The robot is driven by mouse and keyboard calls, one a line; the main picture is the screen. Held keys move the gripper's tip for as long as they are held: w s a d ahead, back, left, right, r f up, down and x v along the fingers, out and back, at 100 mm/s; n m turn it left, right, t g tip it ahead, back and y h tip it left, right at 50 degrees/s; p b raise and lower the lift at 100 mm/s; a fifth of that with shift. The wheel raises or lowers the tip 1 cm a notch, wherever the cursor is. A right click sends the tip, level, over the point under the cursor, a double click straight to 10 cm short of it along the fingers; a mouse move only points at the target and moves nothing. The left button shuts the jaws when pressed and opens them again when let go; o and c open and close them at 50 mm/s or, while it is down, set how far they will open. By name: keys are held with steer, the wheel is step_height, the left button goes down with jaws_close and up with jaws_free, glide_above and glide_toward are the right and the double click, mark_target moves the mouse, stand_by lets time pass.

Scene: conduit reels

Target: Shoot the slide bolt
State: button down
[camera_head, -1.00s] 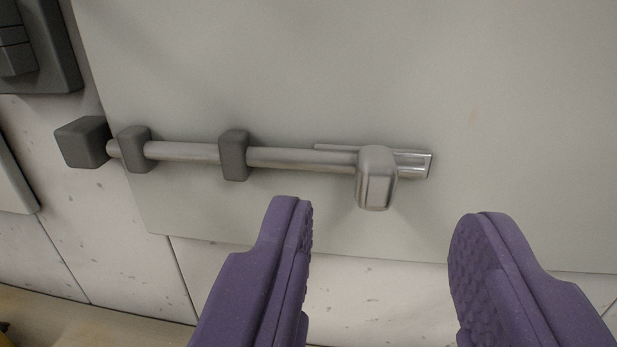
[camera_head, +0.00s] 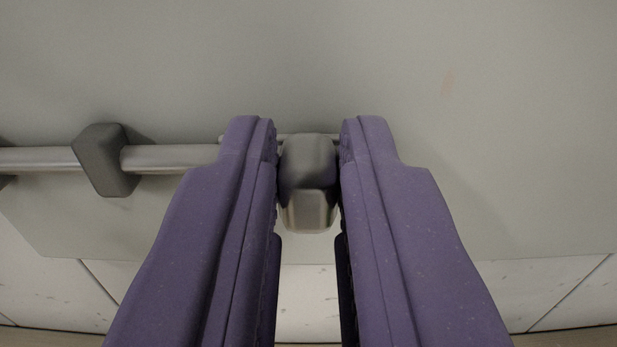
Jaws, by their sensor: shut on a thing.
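The slide bolt's grey metal rod (camera_head: 168,158) runs level across a pale panel. It passes through a dark guide block (camera_head: 104,160) at the left. The bolt's squared metal knob (camera_head: 307,182) is at the middle of the view. My gripper (camera_head: 308,150) has purple fingers, one on each side of the knob, shut on it. The fingers hide the part of the rod nearest the knob and most of the track behind it. The rod's left end is out of view.
The pale panel (camera_head: 500,120) is flat and clear to the right of the knob and above it. Below its lower edge is a whitish wall (camera_head: 560,290) with seams and specks. A tan strip shows along the bottom edge.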

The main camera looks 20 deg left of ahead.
steer(key=shift+a, duration=0.1)
steer(key=a, duration=0.1)
steer(key=s+a, duration=0.1)
steer(key=a, duration=0.1)
steer(key=c, duration=1)
jaws_free()
steer(key=shift+a, duration=0.15)
steer(key=shift+c, duration=0.2)
steer(key=shift+s, duration=0.1)
steer(key=p+v, duration=0.2)
steer(key=v, duration=0.5)
steer(key=shift+s+d, duration=0.2)
steer(key=shift+s, duration=0.1)
